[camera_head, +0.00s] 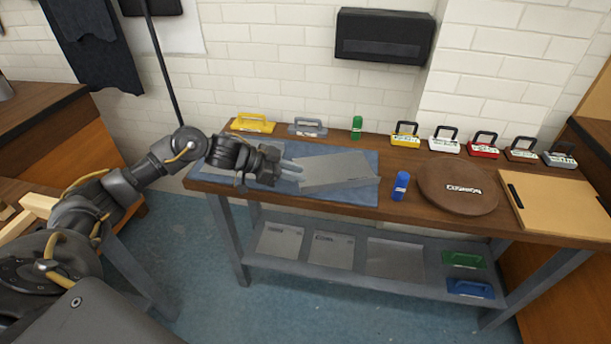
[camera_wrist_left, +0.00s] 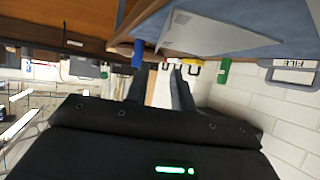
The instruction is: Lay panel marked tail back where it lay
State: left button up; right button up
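A flat grey panel (camera_head: 338,171) lies on the blue mat (camera_head: 355,196) on the wooden bench; it also shows in the left wrist view (camera_wrist_left: 222,36). I cannot read a mark on it, so I cannot tell whether it is the tail panel. My left gripper (camera_head: 292,164) is just left of this panel, over the mat. In the left wrist view its two fingers (camera_wrist_left: 160,85) stand apart with nothing between them. More grey panels (camera_head: 280,241), (camera_head: 332,249), (camera_head: 395,259) lie on the lower shelf, their marks unreadable. My right gripper is out of view.
A blue cylinder (camera_head: 400,186) and a round brown disc (camera_head: 457,187) stand right of the mat. A green cylinder (camera_head: 357,127), a yellow-handled tool (camera_head: 253,123) and several handled blocks (camera_head: 444,140) line the back. A tan board (camera_head: 560,206) lies at right.

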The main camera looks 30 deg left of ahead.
pick_arm(q)
jog(key=shift+a, duration=0.1)
dwell(0.3)
jog(key=s+d+f+t+h, duration=0.1)
jog(key=s+d+f+t, duration=0.15)
jog(key=d, duration=0.45)
jog(key=s+d+f+t+h, duration=0.1)
jog(key=d+f, duration=0.3)
jog(key=d, duration=0.2)
jog(key=s+a+f+n+g+y, duration=0.1)
jog(key=s+a+f+n+y, duration=0.15)
jog(key=f, duration=0.85)
jog(key=s+a+f+n+y, duration=0.2)
jog(key=s+a+f+y, duration=0.15)
jog(key=f, duration=0.85)
jog(key=s+a+f+n+g+y, duration=0.15)
jog(key=s+a+f, duration=0.25)
jog(key=f, duration=0.7)
jog(key=s+a+f+n+g+y, duration=0.2)
jog(key=s+f+y, duration=0.1)
jog(key=s+f, duration=1)
jog(key=s+f+g+y, duration=0.1)
jog(key=s+f+g, duration=0.1)
jog(key=s, duration=1)
jog(key=s+f+g, duration=0.3)
jog(key=s+f, duration=0.2)
jog(key=s, duration=0.8)
jog(key=shift+a+y, duration=0.3)
jog(key=shift+y, duration=0.05)
